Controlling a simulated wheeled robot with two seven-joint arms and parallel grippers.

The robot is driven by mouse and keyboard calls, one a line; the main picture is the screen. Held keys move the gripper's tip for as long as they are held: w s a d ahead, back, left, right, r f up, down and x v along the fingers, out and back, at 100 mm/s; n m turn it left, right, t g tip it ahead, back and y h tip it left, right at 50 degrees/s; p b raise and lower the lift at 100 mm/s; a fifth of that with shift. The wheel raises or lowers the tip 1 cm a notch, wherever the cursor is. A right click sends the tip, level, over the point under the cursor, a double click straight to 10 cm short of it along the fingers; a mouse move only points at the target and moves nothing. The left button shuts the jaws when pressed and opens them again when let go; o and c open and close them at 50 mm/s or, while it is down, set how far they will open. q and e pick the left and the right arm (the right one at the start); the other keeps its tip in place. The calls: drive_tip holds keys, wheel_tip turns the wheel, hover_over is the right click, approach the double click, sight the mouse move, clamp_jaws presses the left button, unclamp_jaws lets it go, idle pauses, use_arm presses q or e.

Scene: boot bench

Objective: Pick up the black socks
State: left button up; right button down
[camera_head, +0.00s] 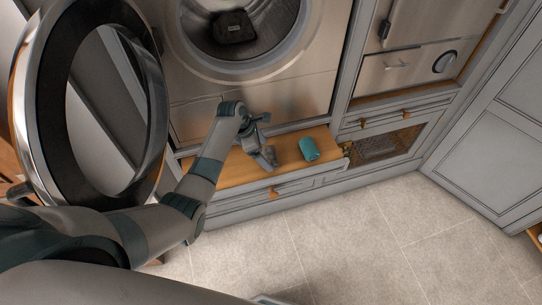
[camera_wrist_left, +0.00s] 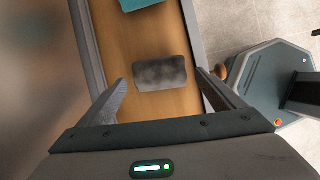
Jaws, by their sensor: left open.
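A black folded bundle (camera_head: 233,27), which looks like the black socks, lies inside the open washing machine drum at the top of the head view. A dark grey mottled bundle (camera_wrist_left: 161,73) lies on the wooden surface in the left wrist view. My left gripper (camera_head: 262,148) is open just above that wooden surface. In the left wrist view its two fingers (camera_wrist_left: 160,82) stand on either side of the grey bundle, apart from it. In the head view the gripper partly hides the grey bundle (camera_head: 270,154). My right gripper is out of view.
A teal bundle (camera_head: 309,148) lies right of the grey one on the wooden surface (camera_head: 232,172). The round washer door (camera_head: 156,100) stands open at the left, close to my left arm. Grey cabinets (camera_head: 492,140) stand at the right. The tiled floor (camera_head: 340,235) is clear.

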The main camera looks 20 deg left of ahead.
use_arm(q)
drive_tip(key=shift+x, duration=1.35)
drive_tip(key=c, duration=1.1)
